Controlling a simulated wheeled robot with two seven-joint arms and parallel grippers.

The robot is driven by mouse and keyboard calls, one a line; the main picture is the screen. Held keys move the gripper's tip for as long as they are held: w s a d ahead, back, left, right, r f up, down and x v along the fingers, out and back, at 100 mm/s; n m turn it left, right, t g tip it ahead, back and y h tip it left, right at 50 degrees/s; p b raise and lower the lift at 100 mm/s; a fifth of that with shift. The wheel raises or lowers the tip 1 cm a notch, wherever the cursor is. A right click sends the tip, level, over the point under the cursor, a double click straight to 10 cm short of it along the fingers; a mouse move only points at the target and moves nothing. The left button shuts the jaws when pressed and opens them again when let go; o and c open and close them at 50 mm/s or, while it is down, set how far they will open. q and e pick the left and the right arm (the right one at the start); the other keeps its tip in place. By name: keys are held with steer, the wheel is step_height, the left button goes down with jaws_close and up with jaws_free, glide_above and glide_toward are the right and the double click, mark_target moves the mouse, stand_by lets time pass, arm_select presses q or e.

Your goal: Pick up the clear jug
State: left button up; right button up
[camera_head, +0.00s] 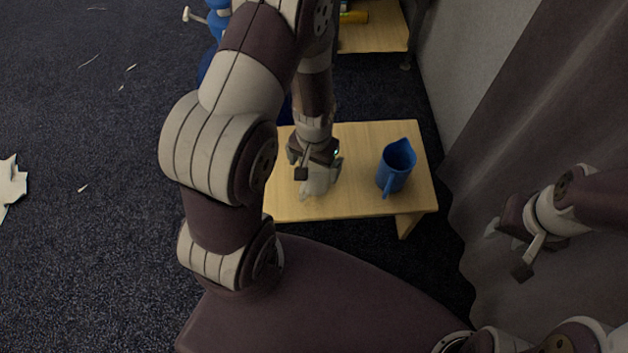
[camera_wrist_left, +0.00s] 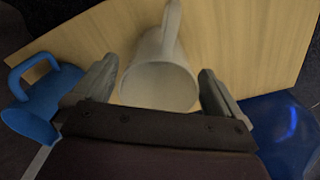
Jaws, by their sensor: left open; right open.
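The clear jug (camera_head: 318,186) stands on the small wooden table (camera_head: 352,139), partly hidden by my left gripper (camera_head: 320,170). In the left wrist view, the clear jug (camera_wrist_left: 160,84) shows its round opening between the two fingers of my left gripper (camera_wrist_left: 157,75), with its handle pointing to the top. The fingers are open, one on each side, with small gaps visible beside the jug. My right gripper (camera_head: 507,250) is open and empty at the right, away from the table, near the grey curtain.
A blue jug (camera_head: 397,165) stands on the table to the right of the clear jug; it also shows at the left of the wrist view (camera_wrist_left: 42,100). A grey curtain (camera_head: 530,100) hangs at the right. Another wooden table (camera_head: 376,39) stands behind.

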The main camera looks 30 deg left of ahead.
arm_select(q)
step_height(320, 180, down, 2)
steer(key=shift+f, duration=0.1)
steer(key=shift+r, duration=0.25)
arm_select(e)
steer(key=shift+f, duration=0.6)
arm_select(q)
steer(key=c, duration=0.9)
steer(key=shift+r, duration=0.1)
arm_select(e)
steer(key=shift+r, duration=0.1)
